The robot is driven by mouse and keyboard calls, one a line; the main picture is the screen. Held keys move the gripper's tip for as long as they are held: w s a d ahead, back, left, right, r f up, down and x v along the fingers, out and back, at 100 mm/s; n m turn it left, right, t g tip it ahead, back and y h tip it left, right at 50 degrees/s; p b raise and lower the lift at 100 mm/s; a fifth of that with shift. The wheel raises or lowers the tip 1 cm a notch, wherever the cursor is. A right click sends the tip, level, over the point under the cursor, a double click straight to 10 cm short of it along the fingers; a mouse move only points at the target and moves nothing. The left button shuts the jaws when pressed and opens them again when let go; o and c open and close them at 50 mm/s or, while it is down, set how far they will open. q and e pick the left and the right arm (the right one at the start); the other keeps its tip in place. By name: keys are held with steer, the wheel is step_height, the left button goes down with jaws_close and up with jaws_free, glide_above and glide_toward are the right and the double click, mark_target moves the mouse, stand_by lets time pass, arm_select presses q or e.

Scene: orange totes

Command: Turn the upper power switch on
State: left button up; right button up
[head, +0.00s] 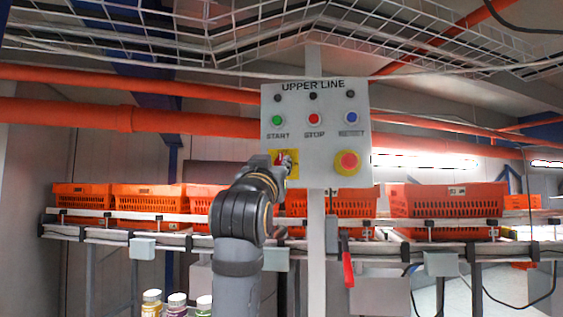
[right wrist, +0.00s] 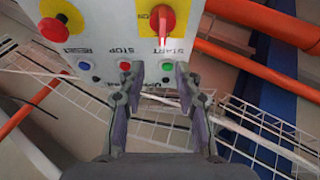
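The grey "UPPER LINE" panel (head: 316,120) stands upright in the middle of the head view. Its red rotary switch (head: 280,159) sits on a yellow plate (head: 293,172) at the panel's lower left, partly hidden by my right wrist. In the right wrist view the panel appears upside down; the red switch (right wrist: 162,22) is at top centre, its handle lying along the picture's vertical. My right gripper (right wrist: 153,72) is open and empty; its two fingertips show below the switch in that picture. I cannot tell whether they touch the panel. My left gripper is not in view.
A red emergency knob (head: 348,162) sits right of the switch. Green (head: 278,120), red (head: 314,119) and blue (head: 350,119) buttons are above. Orange totes (head: 445,201) line a conveyor behind. A wire cable tray (head: 230,35) hangs above; bottles (head: 177,304) stand low left.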

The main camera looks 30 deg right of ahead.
mark_target(280, 155)
steer(key=p+x, duration=0.6)
steer(key=x, duration=0.4)
steer(key=shift+p, duration=0.35)
steer(key=shift+w+d, duration=0.2)
steer(key=shift+w, duration=0.25)
steer(key=shift+f, duration=0.1)
steer(key=shift+a, duration=0.1)
jaws_close()
